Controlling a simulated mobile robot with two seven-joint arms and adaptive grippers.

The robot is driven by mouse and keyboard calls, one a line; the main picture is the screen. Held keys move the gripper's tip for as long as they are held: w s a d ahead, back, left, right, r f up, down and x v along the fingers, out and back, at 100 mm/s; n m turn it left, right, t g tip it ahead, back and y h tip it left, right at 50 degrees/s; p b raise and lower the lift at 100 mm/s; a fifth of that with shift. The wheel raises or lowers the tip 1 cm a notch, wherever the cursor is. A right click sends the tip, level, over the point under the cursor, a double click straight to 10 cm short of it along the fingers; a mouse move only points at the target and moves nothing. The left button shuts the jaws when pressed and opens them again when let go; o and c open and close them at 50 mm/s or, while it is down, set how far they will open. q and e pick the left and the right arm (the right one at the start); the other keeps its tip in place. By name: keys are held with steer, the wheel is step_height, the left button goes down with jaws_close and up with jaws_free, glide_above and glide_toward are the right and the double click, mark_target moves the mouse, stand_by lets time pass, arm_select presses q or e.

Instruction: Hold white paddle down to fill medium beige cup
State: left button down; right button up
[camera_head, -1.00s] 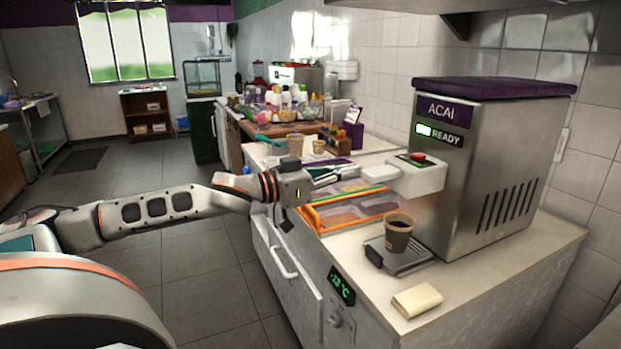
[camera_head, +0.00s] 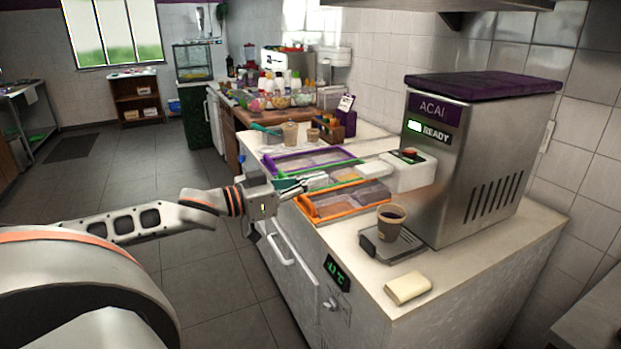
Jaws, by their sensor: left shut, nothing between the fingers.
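A beige-brown cup (camera_head: 390,223) with a dark label stands upright on the drip tray (camera_head: 375,247) of the acai machine (camera_head: 470,170). Dark purple content shows inside its rim. The machine's white dispensing block (camera_head: 412,176) juts out to the left, with a red part on top. A flat white piece (camera_head: 373,171) shows at the block's left side; I cannot tell whether it is the paddle. My left gripper (camera_head: 322,180) is shut and empty, over the topping bins and left of the block, apart from it. My right gripper is not in view.
Topping bins with orange (camera_head: 345,205) and purple (camera_head: 300,160) frames sit in the counter below and beyond my left gripper. A folded cream cloth (camera_head: 408,288) lies at the front. Two beige cups (camera_head: 290,134) stand farther back. The floor left of the counter is clear.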

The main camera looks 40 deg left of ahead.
arm_select(q)
steer(key=shift+s+a+f, duration=0.1)
steer(key=shift+s+a, duration=0.15)
steer(key=shift+s, duration=0.25)
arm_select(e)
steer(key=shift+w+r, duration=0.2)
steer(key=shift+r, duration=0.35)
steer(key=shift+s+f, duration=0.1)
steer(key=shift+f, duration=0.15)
